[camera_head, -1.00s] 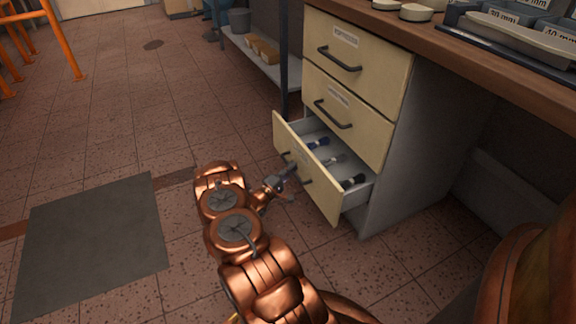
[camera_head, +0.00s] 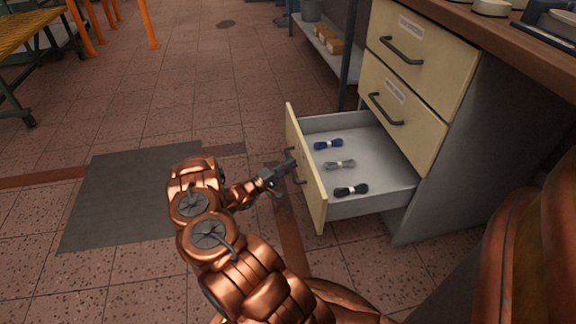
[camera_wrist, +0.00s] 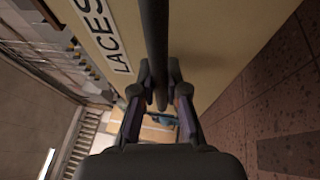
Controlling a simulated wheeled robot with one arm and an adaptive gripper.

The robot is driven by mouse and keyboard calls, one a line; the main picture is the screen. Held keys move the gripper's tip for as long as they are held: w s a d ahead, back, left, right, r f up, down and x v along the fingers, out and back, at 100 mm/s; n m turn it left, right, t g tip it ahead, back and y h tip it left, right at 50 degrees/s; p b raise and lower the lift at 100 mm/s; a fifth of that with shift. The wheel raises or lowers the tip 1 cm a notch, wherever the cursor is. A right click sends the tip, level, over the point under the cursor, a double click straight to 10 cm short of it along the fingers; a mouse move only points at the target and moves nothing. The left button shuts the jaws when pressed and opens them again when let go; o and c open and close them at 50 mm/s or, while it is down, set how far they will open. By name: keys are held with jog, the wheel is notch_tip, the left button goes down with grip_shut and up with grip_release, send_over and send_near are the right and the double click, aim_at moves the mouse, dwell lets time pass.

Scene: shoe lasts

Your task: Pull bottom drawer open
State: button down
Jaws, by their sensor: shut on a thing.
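The bottom drawer (camera_head: 366,211) of the cream and grey cabinet stands well out of its frame. Its cream front panel (camera_head: 306,172) faces left, toward my gripper (camera_head: 285,172). Inside lie a blue lace bundle (camera_head: 328,144), a grey one (camera_head: 339,164) and a black one (camera_head: 351,190). In the wrist view, my gripper (camera_wrist: 158,92) is shut on the dark bar handle (camera_wrist: 154,40) of the drawer. A label (camera_wrist: 103,35) reading "LACES" shows on the panel beside it. The handle is mostly hidden behind my gripper in the head view.
Two shut drawers with handles (camera_head: 385,109) sit above. A worktop (camera_head: 500,35) covers the cabinet. A low shelf (camera_head: 327,51) with boxes stands behind. A grey mat (camera_head: 125,200) lies on the tiled floor at left, where there is free room.

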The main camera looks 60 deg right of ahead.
jog(key=shift+w, duration=0.2)
jog(key=c, duration=1.2)
grip_release()
jog(key=shift+s, duration=0.1)
jog(key=shift+a, duration=0.1)
jog(key=v, duration=1.2)
